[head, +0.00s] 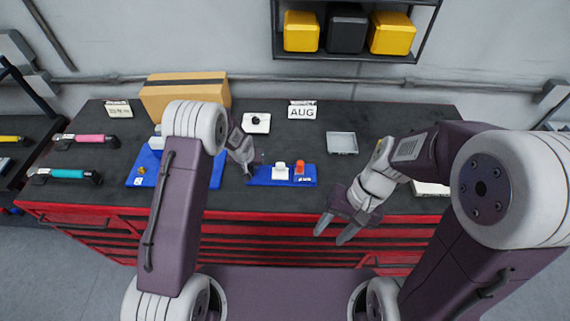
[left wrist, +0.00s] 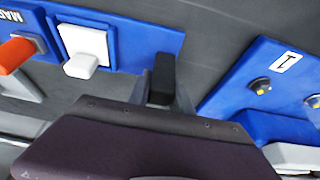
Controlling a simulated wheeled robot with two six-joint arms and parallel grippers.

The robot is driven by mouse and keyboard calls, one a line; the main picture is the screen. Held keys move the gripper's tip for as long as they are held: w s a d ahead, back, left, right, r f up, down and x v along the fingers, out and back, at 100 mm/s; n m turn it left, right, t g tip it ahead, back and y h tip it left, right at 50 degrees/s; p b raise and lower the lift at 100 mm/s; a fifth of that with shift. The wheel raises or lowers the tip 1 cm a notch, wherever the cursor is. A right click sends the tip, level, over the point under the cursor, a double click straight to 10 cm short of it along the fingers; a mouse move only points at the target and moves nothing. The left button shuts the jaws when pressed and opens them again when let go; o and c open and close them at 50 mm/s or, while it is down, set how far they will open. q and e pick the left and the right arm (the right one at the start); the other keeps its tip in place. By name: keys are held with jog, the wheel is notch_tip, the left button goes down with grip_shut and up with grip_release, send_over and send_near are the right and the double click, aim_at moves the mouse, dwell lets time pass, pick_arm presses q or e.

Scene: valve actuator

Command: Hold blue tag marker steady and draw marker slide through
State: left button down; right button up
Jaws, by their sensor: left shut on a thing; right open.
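The blue tag marker (head: 264,179) lies flat near the front of the dark bench top. It carries a white block (head: 280,170) and an orange-red knob (head: 300,167); in the left wrist view the orange knob (left wrist: 14,54) and the white block on a square plate (left wrist: 82,62) show. I cannot tell which part is the slide. My right gripper (head: 335,233) is open and empty, in front of the bench edge.
A larger blue board (head: 142,172) with fittings lies left of my left gripper. Behind stand a cardboard box (head: 190,92), an AUG card (head: 302,110) and a white plate with a black knob (head: 256,123). A grey tray (head: 342,143) lies right; bench between is clear.

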jog(key=w+a+r+m+g+y, duration=0.1)
jog(key=w+a+r+m+y, duration=0.3)
jog(key=a+y, duration=0.4)
jog(key=m+t+y, duration=0.3)
jog(key=m+t, duration=1.2)
jog(key=m, duration=0.2)
send_over(300, 166)
jog(key=w+d+r+v, duration=0.1)
jog(key=v, duration=0.6)
notch_tip(300, 166, down, 11)
jog(key=s+f+m, duration=0.1)
jog(key=f, duration=0.1)
jog(key=s+d+f+m+h, duration=0.1)
jog(key=f, duration=0.2)
jog(key=s+f+m, duration=0.1)
jog(key=f, duration=0.1)
jog(key=shift+s+d+f+t+h, duration=0.3)
jog(key=shift+s+d+f+h, duration=0.05)
jog(key=shift+h, duration=0.05)
jog(key=shift+s+d+f, duration=0.1)
jog(key=shift+d+f, duration=0.1)
jog(key=shift+d, duration=0.05)
jog(key=x, duration=1.2)
grip_shut()
